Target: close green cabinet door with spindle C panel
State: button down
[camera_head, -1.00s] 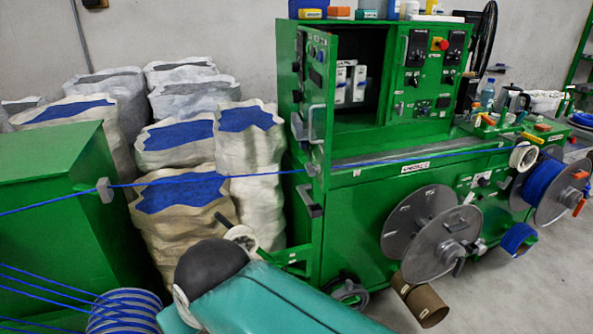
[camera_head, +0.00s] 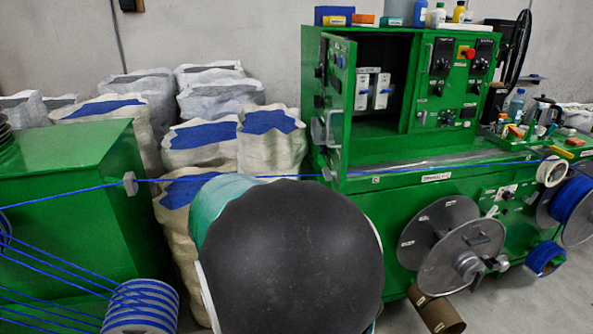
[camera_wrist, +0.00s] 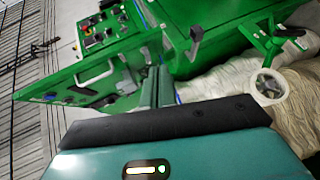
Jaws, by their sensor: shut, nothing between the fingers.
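The green cabinet door (camera_head: 340,92) stands open at the left of the cabinet (camera_head: 427,130), swung out toward me, with dark knobs on its face and a grey handle (camera_head: 333,128). Behind it the dark interior shows white modules. The wrist view shows the door panel (camera_wrist: 60,88) at the left, tilted, with its handle (camera_wrist: 97,72). My gripper (camera_wrist: 158,72) is shut and empty in the wrist view, pointing toward the green machine near the door's edge; I cannot tell whether it touches. In the head view my dark arm joint hides it.
A blue cable (camera_head: 240,178) runs across in front of the machine, through a grey guide (camera_head: 130,183). Sacks (camera_head: 270,140) stand left of the cabinet. Grey reels (camera_head: 440,235) and a brown tube (camera_head: 437,312) are at the lower right. Bottles and boxes sit on top of the cabinet.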

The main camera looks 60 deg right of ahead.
jog(key=s+d+r+n+h, duration=0.1)
jog(key=s+d+h, duration=0.1)
jog(key=d, duration=1.7)
jog(key=shift+s+n+h, duration=0.25)
jog(key=shift+n+h, duration=0.05)
jog(key=shift+h, duration=0.5)
jog(key=shift+d, duration=0.1)
